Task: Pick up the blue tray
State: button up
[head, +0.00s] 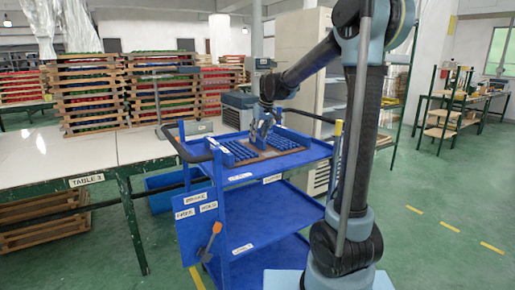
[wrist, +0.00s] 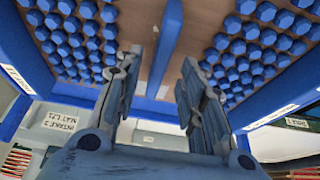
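The blue tray, a brown board with rows of blue hexagonal pieces on both sides, lies on the top shelf of a blue cart; its board shows in the head view (head: 262,155) and fills the top of the wrist view (wrist: 135,20). A blue bar (wrist: 168,40) runs along its middle. My gripper is over the tray's middle in the head view (head: 262,138). In the wrist view my gripper (wrist: 162,62) is open, with one finger on each side of the bar and gaps visible. I cannot tell how far the fingertips are from the board.
The blue cart (head: 265,212) has labelled shelves and black handles. Table 3 (head: 95,165), white-topped, stands at left, with stacks of wooden trays (head: 90,95) holding red, green and blue pieces behind. A grey cabinet (head: 300,50) stands behind the cart. Green floor (head: 440,200) is open at right.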

aim_at(257, 142)
jog(key=shift+x, duration=1.75)
jog(key=shift+w+r, duration=0.15)
grip_shut()
